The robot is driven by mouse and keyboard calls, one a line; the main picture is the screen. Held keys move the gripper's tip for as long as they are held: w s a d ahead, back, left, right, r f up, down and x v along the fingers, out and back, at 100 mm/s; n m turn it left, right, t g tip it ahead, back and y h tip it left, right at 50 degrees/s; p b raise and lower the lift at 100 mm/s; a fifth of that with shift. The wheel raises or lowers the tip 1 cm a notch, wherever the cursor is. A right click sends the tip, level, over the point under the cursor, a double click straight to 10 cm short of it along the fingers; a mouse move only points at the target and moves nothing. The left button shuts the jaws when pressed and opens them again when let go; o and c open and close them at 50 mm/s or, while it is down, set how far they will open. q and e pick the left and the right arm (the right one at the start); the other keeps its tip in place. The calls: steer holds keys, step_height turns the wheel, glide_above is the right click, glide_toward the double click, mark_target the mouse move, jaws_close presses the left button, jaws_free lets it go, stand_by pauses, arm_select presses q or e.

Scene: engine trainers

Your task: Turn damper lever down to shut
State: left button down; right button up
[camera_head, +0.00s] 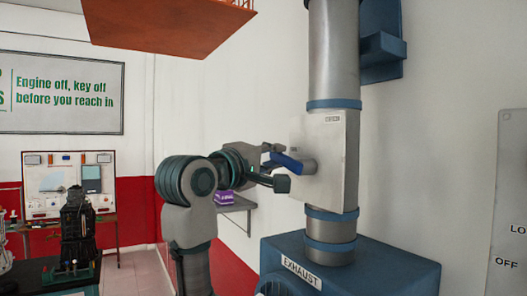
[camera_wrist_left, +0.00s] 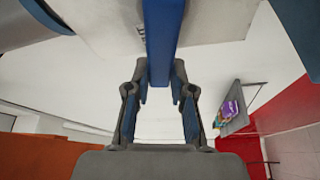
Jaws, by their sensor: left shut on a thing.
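The blue damper lever (camera_head: 287,163) sticks out to the left, tilted slightly up, from a round hub on the pale grey damper box (camera_head: 335,140). The box is fitted around a vertical metal pipe. My left gripper (camera_head: 275,166) reaches in from the left and is shut on the lever, one finger above it and one below. In the left wrist view the lever (camera_wrist_left: 164,35) comes in from the top, and its end lies between the fingers of the gripper (camera_wrist_left: 160,82). My right gripper is not in view.
The metal pipe (camera_head: 333,50) runs down to a blue cabinet (camera_head: 385,270) labelled EXHAUST. A wall shelf (camera_head: 236,204) with a purple box (camera_head: 224,197) is behind my gripper. An orange panel (camera_head: 160,30) hangs above. A grey panel (camera_head: 508,200) is at the right.

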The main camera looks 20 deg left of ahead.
arm_select(q)
steer(key=shift+w+d+f+n+g, duration=0.2)
steer(key=shift+d+f+n+g, duration=0.1)
steer(key=shift+f+n, duration=0.3)
steer(key=shift+a+f+n, duration=0.1)
steer(key=shift+f+n, duration=0.2)
steer(key=shift+n, duration=0.5)
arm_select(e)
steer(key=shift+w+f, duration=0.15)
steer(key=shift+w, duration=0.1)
arm_select(q)
steer(key=shift+f+g, duration=0.1)
steer(key=shift+g, duration=0.2)
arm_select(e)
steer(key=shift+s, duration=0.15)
